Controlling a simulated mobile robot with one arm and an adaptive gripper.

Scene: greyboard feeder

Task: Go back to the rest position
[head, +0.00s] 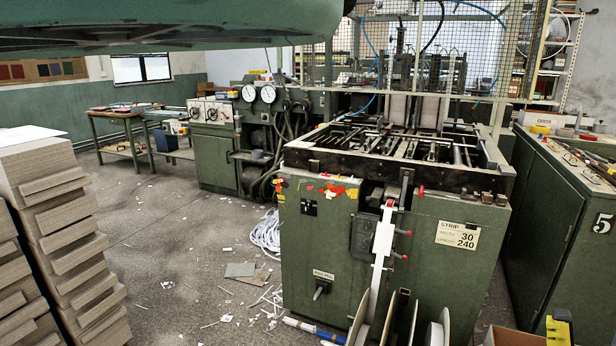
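My gripper is not clearly visible in the head view, so its pose and what it holds cannot be seen. The green greyboard feeder machine (330,250) stands at centre right, with an open bed of rails and rods on top. A white strip (382,238) runs down its front to reels (400,318) at the bottom edge. Stacks of greyboard (60,220) stand at the left, some boards jutting out unevenly.
A large green shape (170,25) hangs across the top left. A green cabinet (565,200) with tools stands at the right. A yellow and black object (558,328) shows at bottom right. Scraps litter the floor (190,235) between stacks and machine; that floor is otherwise open.

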